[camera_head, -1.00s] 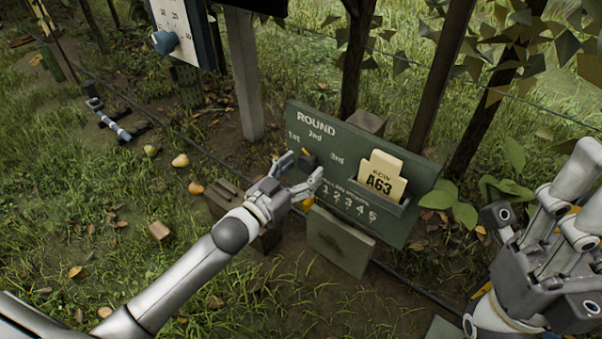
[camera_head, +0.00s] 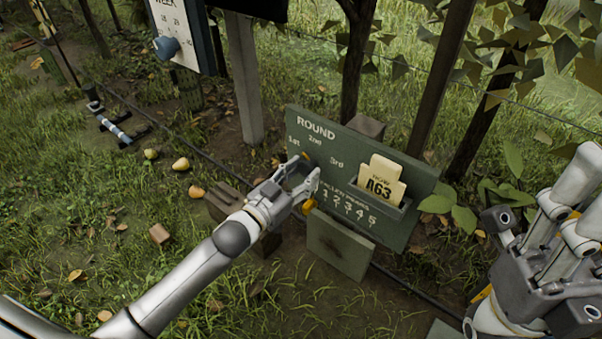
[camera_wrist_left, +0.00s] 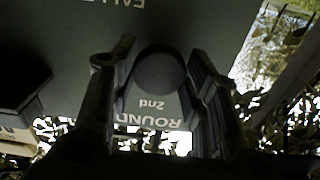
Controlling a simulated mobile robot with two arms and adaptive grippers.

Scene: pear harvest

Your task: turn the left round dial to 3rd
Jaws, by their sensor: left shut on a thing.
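The green board (camera_head: 395,158) is headed ROUND and carries the marks 1st, 2nd and 3rd around a dark round dial (camera_head: 308,161). My left gripper (camera_head: 307,172) is at the dial and shut on it; its fingers hide much of the dial in the head view. In the left wrist view the dial (camera_wrist_left: 160,70) sits between the two fingers of the left gripper (camera_wrist_left: 160,75), with "2nd" upside down beside it. The dial's pointer is hidden, so its setting cannot be told. My right gripper (camera_head: 560,235) is at the right edge, away from the board, its fingers spread and empty.
A card marked A63 (camera_head: 383,183) stands in a holder on the board, right of the dial. Below is a row of numbers with an orange knob (camera_head: 309,204). Another board with a blue knob (camera_head: 166,46) stands upper left. Posts are behind; pears lie on the grass.

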